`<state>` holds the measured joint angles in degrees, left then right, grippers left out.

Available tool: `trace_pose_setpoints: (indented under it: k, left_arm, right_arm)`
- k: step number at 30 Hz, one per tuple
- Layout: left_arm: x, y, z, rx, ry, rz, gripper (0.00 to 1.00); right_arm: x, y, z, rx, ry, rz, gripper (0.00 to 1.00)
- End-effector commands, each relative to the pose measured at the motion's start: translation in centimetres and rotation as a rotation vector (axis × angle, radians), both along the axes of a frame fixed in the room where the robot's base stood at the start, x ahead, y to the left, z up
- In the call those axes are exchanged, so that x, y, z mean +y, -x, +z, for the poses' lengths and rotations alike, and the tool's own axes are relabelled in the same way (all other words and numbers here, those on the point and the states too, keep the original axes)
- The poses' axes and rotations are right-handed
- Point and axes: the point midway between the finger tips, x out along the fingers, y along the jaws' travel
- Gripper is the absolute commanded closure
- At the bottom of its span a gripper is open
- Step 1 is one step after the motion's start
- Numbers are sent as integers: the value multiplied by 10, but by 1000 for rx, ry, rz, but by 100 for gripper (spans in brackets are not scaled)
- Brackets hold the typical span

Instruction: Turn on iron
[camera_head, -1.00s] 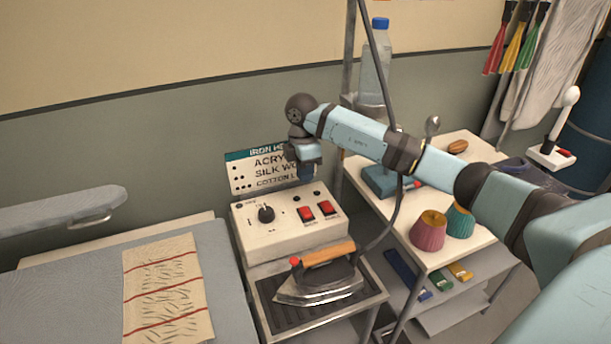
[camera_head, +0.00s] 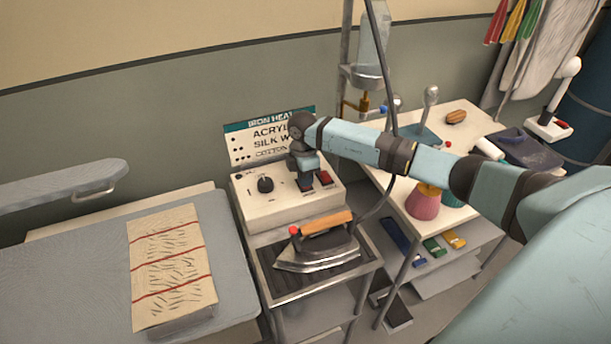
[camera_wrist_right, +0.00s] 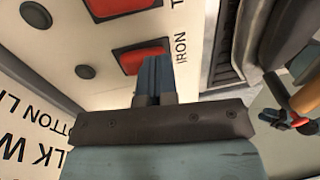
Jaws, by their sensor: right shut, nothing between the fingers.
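The iron (camera_head: 318,252), with a wooden handle and a red knob, rests on a dark tray below the control box (camera_head: 252,215). The box carries a black dial (camera_head: 265,185) and two red switches. My right gripper (camera_head: 306,186) is shut and empty, tips down, over the left switch, mostly covering it in the head view. The right red switch (camera_head: 325,179) is clear. In the wrist view the fingertips (camera_wrist_right: 156,72) overlap the red switch (camera_wrist_right: 135,56) beside the "IRON" label (camera_wrist_right: 181,45); I cannot tell whether they touch it. My left gripper is out of view.
A heat sign (camera_head: 265,138) stands behind the box. An ironing board (camera_head: 60,270) with a striped cloth (camera_head: 172,262) is at left. A side table at right holds a pink cone (camera_head: 423,204) and tools. The iron's cord rises beside my right arm.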

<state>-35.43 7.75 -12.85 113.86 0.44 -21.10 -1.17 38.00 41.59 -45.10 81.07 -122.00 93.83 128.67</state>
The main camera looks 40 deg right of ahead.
Motion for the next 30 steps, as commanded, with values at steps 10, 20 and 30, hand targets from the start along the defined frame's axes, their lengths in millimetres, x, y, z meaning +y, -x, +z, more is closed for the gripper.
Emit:
trace_pose_setpoints:
  k: [10,20,30]
  left_arm:
    - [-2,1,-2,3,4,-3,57]
    - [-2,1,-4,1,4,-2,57]
    - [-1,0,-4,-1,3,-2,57]
  right_arm:
    - [0,2,-6,-46,12,-1,100]
    - [-1,-6,-2,-47,13,-1,100]
    - [-3,-13,1,-46,12,-1,100]
